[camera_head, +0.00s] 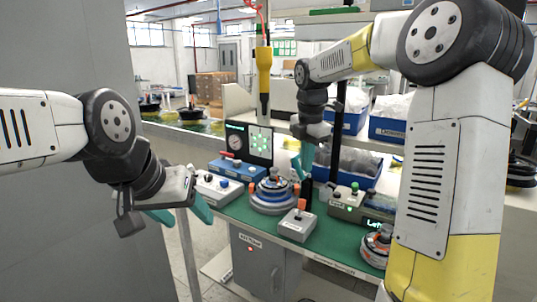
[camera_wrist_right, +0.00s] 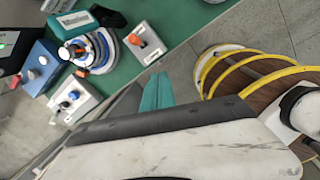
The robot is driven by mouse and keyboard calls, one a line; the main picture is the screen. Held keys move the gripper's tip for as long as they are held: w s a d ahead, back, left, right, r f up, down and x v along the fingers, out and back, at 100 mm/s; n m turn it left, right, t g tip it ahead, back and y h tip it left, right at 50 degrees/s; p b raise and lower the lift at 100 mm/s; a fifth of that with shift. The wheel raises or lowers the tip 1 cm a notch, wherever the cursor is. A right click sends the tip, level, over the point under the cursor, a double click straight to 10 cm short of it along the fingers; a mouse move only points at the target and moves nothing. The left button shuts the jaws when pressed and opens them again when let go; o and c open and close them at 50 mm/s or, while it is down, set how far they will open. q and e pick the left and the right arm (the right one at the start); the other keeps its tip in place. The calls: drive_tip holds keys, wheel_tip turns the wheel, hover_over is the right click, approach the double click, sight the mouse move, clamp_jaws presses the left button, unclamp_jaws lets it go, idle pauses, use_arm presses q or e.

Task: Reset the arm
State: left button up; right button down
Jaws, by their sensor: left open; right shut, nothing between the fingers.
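My left gripper (camera_head: 181,212) is open and empty, left of the green workbench (camera_head: 330,240) and its grey post. My right gripper (camera_head: 304,163) is shut with nothing in it. It hangs above the bench, behind the hub motor (camera_head: 274,190) in the picture and a little to its right. Its teal fingers (camera_wrist_right: 155,92) lie together in the right wrist view. The hub motor sits on the bench, a round grey and blue stack with orange parts, and also shows in the right wrist view (camera_wrist_right: 90,50).
A grey box with an orange-tipped switch (camera_head: 297,224) stands at the bench front. A blue control box (camera_head: 238,169) and a white button box (camera_head: 218,188) stand left. Another motor (camera_head: 376,246) is at the right, partly behind my right arm. Blue bins (camera_head: 388,130) stand behind.

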drive_tip(key=s+d+m+t+y, duration=0.1)
drive_tip(key=s+m+t, duration=0.3)
drive_tip(key=s+m, duration=1.9)
drive_tip(key=s+y, duration=0.1)
drive_tip(key=s, duration=0.1)
drive_tip(key=shift+s+d+r+m+t, duration=0.2)
drive_tip(key=shift+s+d+m+t, duration=0.1)
drive_tip(key=shift+s+d+m, duration=0.1)
